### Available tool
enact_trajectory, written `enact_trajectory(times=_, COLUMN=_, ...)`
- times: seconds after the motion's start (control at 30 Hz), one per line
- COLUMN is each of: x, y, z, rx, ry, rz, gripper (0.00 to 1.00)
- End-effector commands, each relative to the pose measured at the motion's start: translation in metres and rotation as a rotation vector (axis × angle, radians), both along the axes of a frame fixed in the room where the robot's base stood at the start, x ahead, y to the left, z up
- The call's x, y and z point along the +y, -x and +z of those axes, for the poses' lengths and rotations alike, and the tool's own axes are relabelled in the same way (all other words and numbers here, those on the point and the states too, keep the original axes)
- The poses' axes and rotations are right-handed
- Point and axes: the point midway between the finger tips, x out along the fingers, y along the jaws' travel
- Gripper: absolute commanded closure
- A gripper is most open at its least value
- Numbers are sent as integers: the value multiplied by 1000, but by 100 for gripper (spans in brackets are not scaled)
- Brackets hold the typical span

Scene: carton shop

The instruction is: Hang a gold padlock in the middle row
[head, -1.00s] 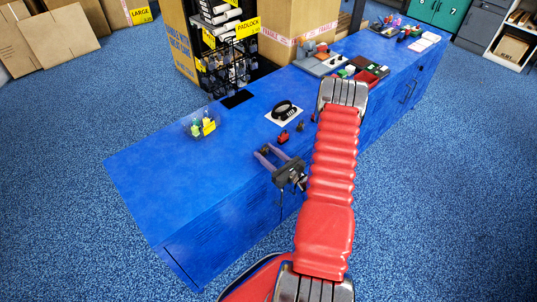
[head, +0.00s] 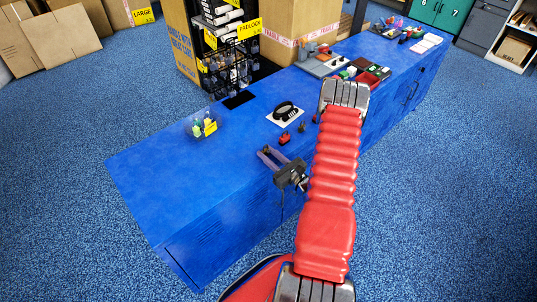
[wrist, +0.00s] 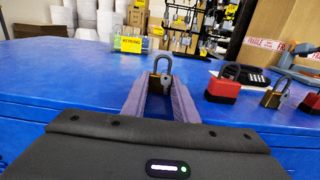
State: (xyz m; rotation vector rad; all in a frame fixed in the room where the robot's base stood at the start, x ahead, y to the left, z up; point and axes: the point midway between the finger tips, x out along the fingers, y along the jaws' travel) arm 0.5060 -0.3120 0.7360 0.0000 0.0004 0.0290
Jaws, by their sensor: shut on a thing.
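My gripper (wrist: 160,92) is shut on a gold padlock (wrist: 154,84), seen between its purple fingertips in the wrist view. The padlock is upright with its grey shackle on top, at the blue counter's near side. The head view shows my gripper (head: 268,153) over the counter's front edge; the held padlock is too small to make out there.
A red padlock (wrist: 221,90) and another gold padlock (wrist: 271,99) stand right of my gripper. The counter's left end is clear.

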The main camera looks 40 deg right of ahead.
Motion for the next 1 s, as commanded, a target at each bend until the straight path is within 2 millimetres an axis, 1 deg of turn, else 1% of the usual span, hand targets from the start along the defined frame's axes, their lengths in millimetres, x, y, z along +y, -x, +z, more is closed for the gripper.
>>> enact_trajectory(times=1.0, x=-1, y=4, z=19, rx=-1, ry=1, rz=0, gripper=92)
